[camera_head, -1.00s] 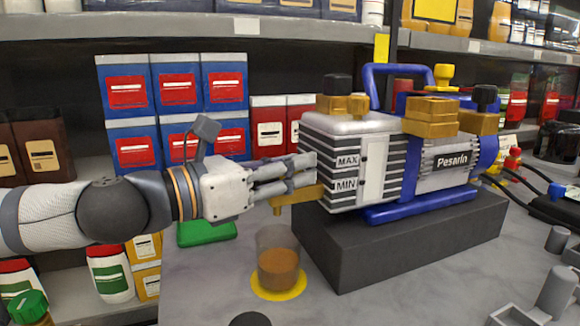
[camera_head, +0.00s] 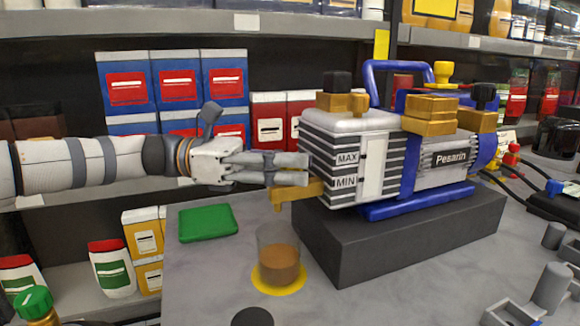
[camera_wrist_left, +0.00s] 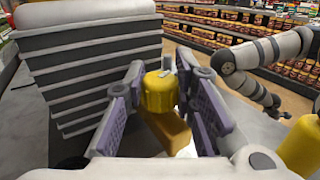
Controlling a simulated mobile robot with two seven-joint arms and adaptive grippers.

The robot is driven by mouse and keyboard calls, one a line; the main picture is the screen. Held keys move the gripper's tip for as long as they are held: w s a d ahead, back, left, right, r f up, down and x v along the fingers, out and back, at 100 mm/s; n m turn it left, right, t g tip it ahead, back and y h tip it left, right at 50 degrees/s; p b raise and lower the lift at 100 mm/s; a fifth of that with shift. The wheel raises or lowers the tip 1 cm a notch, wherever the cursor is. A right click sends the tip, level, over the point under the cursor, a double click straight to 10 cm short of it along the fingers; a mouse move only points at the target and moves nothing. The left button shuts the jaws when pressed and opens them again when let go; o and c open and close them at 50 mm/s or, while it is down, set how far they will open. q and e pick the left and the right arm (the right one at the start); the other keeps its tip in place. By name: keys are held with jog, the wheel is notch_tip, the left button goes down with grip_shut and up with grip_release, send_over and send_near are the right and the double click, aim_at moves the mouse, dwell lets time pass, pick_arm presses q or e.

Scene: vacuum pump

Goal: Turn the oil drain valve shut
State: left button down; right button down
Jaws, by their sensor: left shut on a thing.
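The vacuum pump (camera_head: 375,165), with silver ribs, a blue handle and a MAX/MIN gauge, sits on a dark block. Its brass oil drain valve (camera_head: 297,192) sticks out low on the left end, with the spout pointing down. In the left wrist view the valve's yellow knob (camera_wrist_left: 159,92) stands between the fingers. My left gripper (camera_head: 290,166) reaches in from the left, just above the valve's spout, and is shut on the knob. In the head view its fingers hide the knob. A clear cup (camera_head: 279,258) with brown oil stands below the spout.
The cup stands on a yellow disc (camera_head: 265,286). A green pad (camera_head: 208,223) lies behind it on the grey bench. The dark block (camera_head: 340,245) fills the middle. Grey parts (camera_head: 552,288) stand at the right. Stocked shelves rise behind.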

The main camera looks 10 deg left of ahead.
pick_arm(q)
jog(key=shift+f+m+g, duration=0.15)
jog(key=shift+m+g, duration=0.35)
jog(key=shift+g, duration=0.3)
jog(key=shift+d, duration=0.1)
jog(key=c, duration=1.3)
grip_release()
jog(key=shift+d, duration=0.1)
jog(key=a, duration=1.2)
jog(key=shift+w+a, duration=0.1)
jog(key=shift+w, duration=0.2)
